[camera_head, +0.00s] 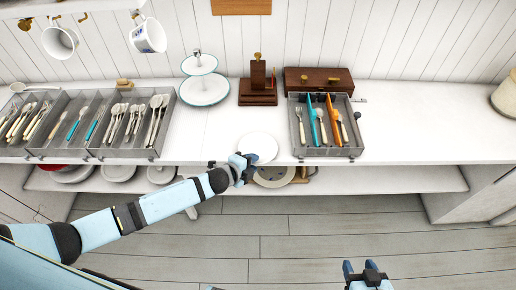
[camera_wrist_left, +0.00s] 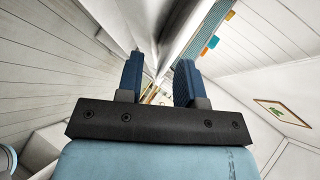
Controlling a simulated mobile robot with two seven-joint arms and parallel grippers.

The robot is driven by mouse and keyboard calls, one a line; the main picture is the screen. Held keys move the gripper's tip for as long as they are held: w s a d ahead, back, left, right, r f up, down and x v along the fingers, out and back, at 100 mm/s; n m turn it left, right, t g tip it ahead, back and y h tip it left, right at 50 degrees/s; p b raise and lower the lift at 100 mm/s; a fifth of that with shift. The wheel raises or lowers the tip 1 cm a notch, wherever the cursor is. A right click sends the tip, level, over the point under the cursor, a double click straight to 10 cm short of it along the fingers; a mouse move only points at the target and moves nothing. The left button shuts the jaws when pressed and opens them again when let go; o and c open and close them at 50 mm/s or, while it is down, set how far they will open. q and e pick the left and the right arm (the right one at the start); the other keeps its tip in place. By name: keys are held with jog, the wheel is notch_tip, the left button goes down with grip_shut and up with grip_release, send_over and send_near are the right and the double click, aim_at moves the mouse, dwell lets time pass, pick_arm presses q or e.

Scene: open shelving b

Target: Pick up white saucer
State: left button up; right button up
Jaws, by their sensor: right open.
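The white saucer (camera_head: 258,145) lies on the white counter near its front edge, between the grey cutlery trays. My left gripper (camera_head: 241,160) is at the saucer's front left rim, and its fingertips overlap the rim in the head view. I cannot tell whether they touch it. In the left wrist view my left gripper's fingers (camera_wrist_left: 160,82) stand apart, with a pale surface above and between them that I cannot identify surely. My right gripper (camera_head: 362,268) is open and empty, low over the floor, away from the counter.
A cutlery tray (camera_head: 325,152) stands close right of the saucer, and more trays (camera_head: 130,148) stand at left. A tiered stand (camera_head: 205,91) and wooden boxes (camera_head: 318,77) are behind. Plates lie on the lower shelf (camera_head: 390,180). The counter's right part (camera_head: 420,125) is clear.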

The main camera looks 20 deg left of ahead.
pick_arm(q)
jog(key=shift+c, duration=0.2)
grip_shut()
